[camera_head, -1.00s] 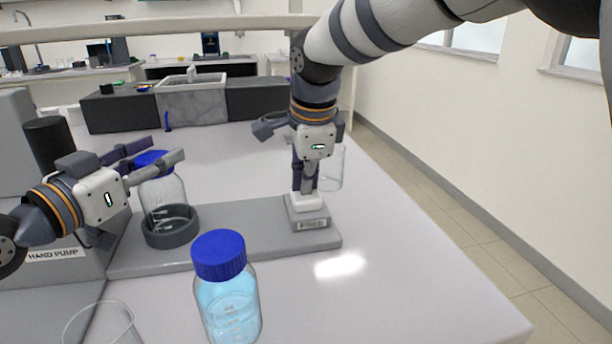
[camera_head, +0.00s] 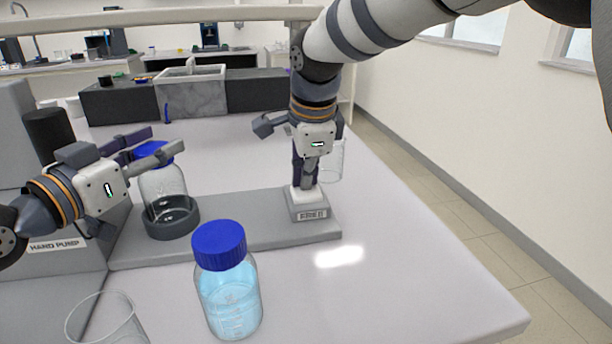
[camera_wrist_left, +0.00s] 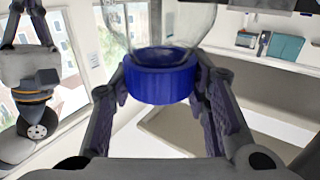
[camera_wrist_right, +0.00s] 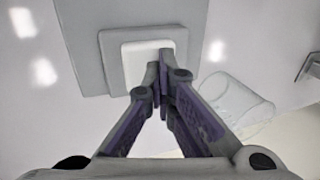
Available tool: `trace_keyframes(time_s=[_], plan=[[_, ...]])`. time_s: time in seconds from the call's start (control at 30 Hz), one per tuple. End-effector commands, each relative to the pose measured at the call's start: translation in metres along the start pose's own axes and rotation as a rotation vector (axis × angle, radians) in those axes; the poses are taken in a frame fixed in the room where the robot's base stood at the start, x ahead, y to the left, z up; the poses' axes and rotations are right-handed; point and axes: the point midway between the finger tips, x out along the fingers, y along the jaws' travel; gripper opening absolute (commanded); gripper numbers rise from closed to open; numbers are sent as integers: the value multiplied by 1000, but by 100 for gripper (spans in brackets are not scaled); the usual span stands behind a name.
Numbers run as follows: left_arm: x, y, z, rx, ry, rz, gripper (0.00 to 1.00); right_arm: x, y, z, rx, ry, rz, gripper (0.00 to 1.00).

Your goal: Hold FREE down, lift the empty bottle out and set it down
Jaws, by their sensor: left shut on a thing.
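The empty clear bottle with a blue cap (camera_head: 166,184) stands upright in a dark ring holder (camera_head: 172,219) on the grey base plate. My left gripper (camera_head: 155,150) is shut on its blue cap, which also shows between the fingers in the left wrist view (camera_wrist_left: 160,78). My right gripper (camera_head: 305,184) points down with its fingers together on the white top of a small grey block (camera_head: 308,208) at the plate's right end. In the right wrist view the fingertips meet over this white pad (camera_wrist_right: 138,62). The block's label is too small to read.
A blue-capped bottle of light blue liquid (camera_head: 229,290) stands in front of the plate. An empty glass (camera_head: 105,325) is at the front left, and another (camera_head: 334,162) stands behind my right gripper. The grey HAND PUMP housing (camera_head: 60,262) is at left. The table right of the plate is clear.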

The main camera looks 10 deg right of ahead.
Motion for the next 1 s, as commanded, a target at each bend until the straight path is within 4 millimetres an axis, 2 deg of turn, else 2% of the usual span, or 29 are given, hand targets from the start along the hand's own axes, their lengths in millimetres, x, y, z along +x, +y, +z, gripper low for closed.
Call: trace_keyframes(time_s=[0.03, 0.17, 1.0], plan=[[1, 0, 2, -2, -1, 0, 8, 5, 3, 0, -1, 1, 13, 0], [1, 0, -2, -1, -1, 0, 8, 6, 3, 0, -1, 1, 14, 0], [1, -1, -45, -2, -1, 0, 8, 8, 5, 0, -1, 2, 19, 0]])
